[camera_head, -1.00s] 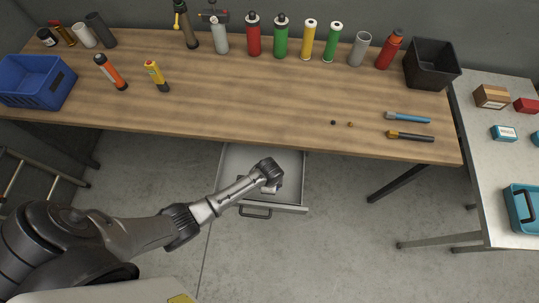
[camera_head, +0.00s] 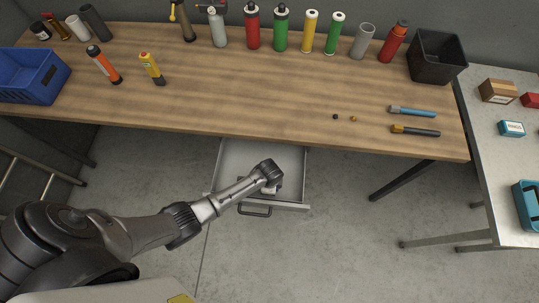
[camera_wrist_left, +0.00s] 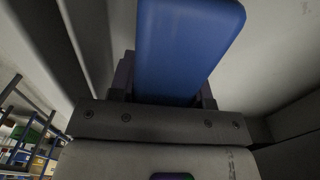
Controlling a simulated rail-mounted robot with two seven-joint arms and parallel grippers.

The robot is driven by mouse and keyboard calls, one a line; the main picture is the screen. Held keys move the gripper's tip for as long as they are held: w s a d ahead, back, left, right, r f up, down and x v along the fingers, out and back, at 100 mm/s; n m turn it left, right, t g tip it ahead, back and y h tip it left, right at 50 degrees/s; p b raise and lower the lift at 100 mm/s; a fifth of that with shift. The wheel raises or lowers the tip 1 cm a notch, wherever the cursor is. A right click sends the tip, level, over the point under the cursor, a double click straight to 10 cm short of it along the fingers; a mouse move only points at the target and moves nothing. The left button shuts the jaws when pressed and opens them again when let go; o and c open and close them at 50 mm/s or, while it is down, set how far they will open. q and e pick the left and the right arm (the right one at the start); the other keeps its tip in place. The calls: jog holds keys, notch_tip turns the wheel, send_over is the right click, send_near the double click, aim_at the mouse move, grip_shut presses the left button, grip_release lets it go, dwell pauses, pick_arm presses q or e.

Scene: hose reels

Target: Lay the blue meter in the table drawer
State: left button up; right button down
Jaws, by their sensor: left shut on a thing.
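The table drawer (camera_head: 283,158) is pulled out below the middle of the table's front edge, its grey tray open upward. My left gripper (camera_head: 270,188) points down over the drawer, near its front edge. In the left wrist view my left gripper (camera_wrist_left: 165,92) is shut on the blue meter (camera_wrist_left: 190,45), which sticks out beyond the fingers with pale grey surfaces around it. In the head view the arm's wrist hides most of the meter. I cannot tell whether the meter touches the drawer floor. My right gripper is not in view.
The wooden table (camera_head: 250,100) holds several bottles and canisters along the back, a blue basket (camera_head: 35,80) at left and a black bin (camera_head: 436,57) at right. Its middle is mostly clear. A side table (camera_head: 485,150) stands at right.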

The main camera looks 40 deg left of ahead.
pick_arm(q)
jog(key=o, duration=1)
jog(key=shift+o, duration=0.2)
notch_tip(320, 180, up, 12)
jog(key=p, duration=0.3)
jog(key=shift+r, duration=0.9)
